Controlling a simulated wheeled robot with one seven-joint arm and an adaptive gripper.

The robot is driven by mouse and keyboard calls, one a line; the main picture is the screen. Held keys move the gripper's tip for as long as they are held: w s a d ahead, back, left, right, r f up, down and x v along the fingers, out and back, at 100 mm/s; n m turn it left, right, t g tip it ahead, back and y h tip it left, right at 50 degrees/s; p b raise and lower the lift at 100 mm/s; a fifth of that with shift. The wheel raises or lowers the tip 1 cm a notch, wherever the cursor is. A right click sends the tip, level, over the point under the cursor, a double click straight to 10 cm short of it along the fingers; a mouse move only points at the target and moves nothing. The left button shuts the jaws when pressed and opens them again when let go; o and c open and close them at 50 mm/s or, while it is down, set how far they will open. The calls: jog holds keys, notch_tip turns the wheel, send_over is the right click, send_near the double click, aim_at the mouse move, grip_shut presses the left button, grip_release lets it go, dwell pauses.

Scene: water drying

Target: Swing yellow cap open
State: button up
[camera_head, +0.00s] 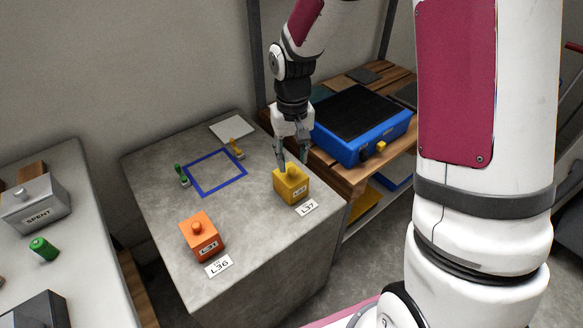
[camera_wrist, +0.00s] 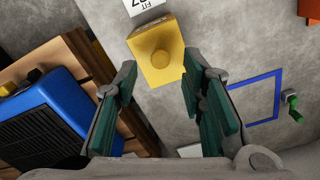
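A yellow block with a round knob on top (camera_head: 291,187) stands on the grey counter (camera_head: 150,190), behind a label reading L37. In the wrist view the yellow block (camera_wrist: 155,65) lies beyond my fingertips, its knob facing the camera. My gripper (camera_head: 291,160) points down just above and behind it in the head view. Its two green-padded fingers (camera_wrist: 160,80) are apart with nothing between them. I cannot tell whether a fingertip touches the block.
An orange block with a knob (camera_head: 201,238) stands front left on the counter. A green fitting (camera_head: 182,176) is beside the blue square outline (camera_head: 216,191). A blue case (camera_head: 362,125) on a wooden bench stands close right of my gripper. The counter's middle is clear.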

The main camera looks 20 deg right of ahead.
aim_at(292, 169)
jog(key=shift+f+b, duration=0.35)
jog(key=shift+f, duration=1.45)
grip_shut()
